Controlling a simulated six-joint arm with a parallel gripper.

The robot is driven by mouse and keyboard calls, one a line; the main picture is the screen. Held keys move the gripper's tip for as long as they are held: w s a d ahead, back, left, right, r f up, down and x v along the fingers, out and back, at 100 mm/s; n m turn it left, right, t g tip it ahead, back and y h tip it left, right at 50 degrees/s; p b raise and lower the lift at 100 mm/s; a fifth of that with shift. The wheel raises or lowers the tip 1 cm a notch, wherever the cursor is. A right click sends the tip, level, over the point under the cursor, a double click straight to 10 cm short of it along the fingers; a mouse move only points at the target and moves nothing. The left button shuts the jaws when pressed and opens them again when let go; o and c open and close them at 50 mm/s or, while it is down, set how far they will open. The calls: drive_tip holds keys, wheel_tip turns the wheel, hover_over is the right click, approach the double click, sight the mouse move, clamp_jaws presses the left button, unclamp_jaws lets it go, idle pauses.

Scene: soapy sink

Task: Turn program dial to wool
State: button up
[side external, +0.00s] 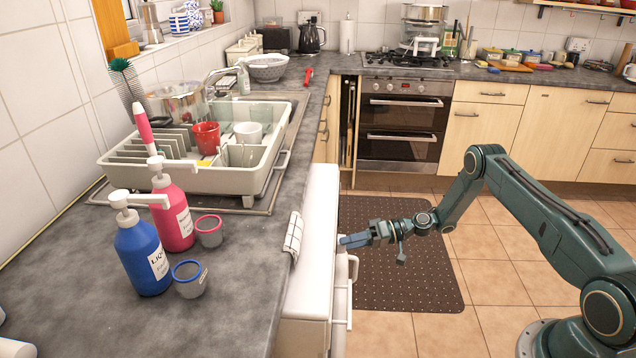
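I cannot make out a program dial or any wool marking; the front panel is turned away from this view. My gripper (345,241) is level with the upper front of the appliance, its blue fingers pointing left at it. The fingertips are close to the front, but I cannot tell whether they touch. The gap between the fingers is not clear.
The counter holds a blue pump bottle (143,255), a pink pump bottle (173,215), two small cups and a dish rack (200,175) with dishes. A checked cloth (293,236) hangs over the counter edge. The floor around the dark mat (400,285) is clear.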

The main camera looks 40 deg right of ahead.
drive_tip(key=c, duration=0.6)
drive_tip(key=shift+o, duration=0.2)
drive_tip(key=shift+n, duration=0.3)
drive_tip(key=n+t+h, duration=0.1)
drive_tip(key=n, duration=0.4)
drive_tip(key=n+t+h, duration=0.2)
drive_tip(key=n, duration=0.2)
drive_tip(key=n+t+h, duration=0.1)
drive_tip(key=n+t, duration=0.1)
drive_tip(key=n, duration=0.3)
drive_tip(key=shift+s+a+n+h, duration=0.25)
drive_tip(key=shift+n+h, duration=0.05)
idle(0.5)
drive_tip(key=o, duration=1)
drive_tip(key=shift+f, duration=0.1)
